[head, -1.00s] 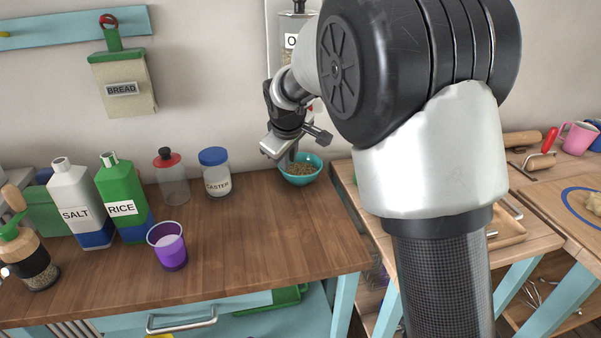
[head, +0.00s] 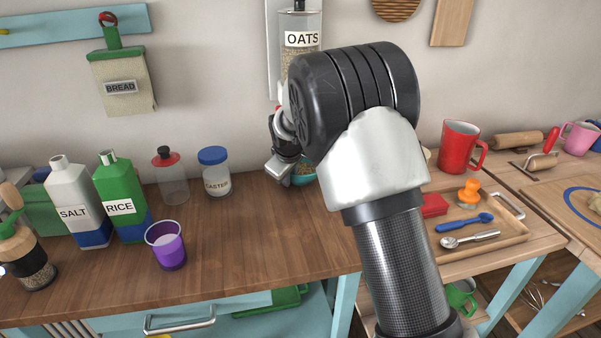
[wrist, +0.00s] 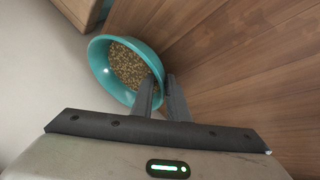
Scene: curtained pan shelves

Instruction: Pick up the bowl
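The teal bowl (wrist: 96,62) holds brown grain-like contents (wrist: 130,66) and fills the upper left of the wrist view. In the head view the bowl (head: 308,176) shows only in part at the back right of the wooden counter, behind my arm. My gripper (wrist: 162,84) is at the bowl's near right rim. One finger is inside the bowl and the other outside, close together with the rim between them. In the head view my gripper (head: 284,170) is beside the bowl's left side. Whether the bowl touches the counter is hidden.
A caster jar (head: 215,172), a clear red-capped bottle (head: 172,178) and a purple cup (head: 168,246) stand left on the counter (head: 240,240). The oats dispenser (head: 301,40) hangs above the bowl. A tray (head: 490,238) with utensils lies right. The counter's middle is clear.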

